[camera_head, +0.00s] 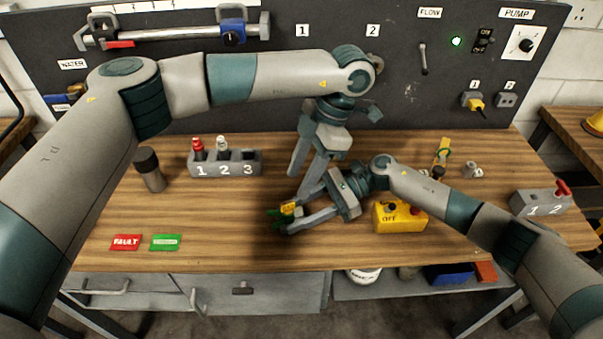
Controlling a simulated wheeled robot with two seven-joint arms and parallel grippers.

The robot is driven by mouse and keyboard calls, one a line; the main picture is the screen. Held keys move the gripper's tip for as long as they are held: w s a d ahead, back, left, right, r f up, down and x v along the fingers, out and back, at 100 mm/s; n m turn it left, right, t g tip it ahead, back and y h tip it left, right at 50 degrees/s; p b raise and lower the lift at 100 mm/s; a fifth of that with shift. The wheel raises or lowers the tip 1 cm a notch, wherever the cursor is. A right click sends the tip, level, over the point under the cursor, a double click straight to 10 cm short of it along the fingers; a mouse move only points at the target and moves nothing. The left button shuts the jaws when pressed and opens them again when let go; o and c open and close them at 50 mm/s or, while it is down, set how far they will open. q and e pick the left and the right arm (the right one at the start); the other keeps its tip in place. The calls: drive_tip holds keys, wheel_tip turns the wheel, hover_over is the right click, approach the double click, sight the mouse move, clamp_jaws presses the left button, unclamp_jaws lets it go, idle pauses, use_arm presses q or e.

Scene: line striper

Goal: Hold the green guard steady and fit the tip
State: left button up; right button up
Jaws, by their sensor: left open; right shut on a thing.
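A small green piece (276,217), which looks like the green guard, has a yellow part (288,208) against it, low above or on the bench near the middle. My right gripper (289,214) is shut on it, its fingers reaching in from the right and hiding part of it. My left gripper (314,176) is open and empty, pointing down behind the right gripper. A grey rack (225,170) marked 1, 2, 3 holds a red-topped piece (197,148) in slot 1 and a pale-topped piece (222,147) in slot 2. Slot 3 looks empty. I cannot tell which piece is the tip.
A yellow OFF box (400,218) stands close to my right gripper. A dark-capped cylinder (150,170) stands left of the rack. Red FAULT (126,242) and green (165,242) cards lie front left. A grey 1-2 block (541,202) is far right. The bench's front middle is clear.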

drive_tip(key=shift+f, duration=0.15)
drive_tip(key=o, duration=0.9)
drive_tip(key=shift+c, duration=0.2)
drive_tip(key=v, duration=1.2)
drive_tip(key=shift+w, duration=0.1)
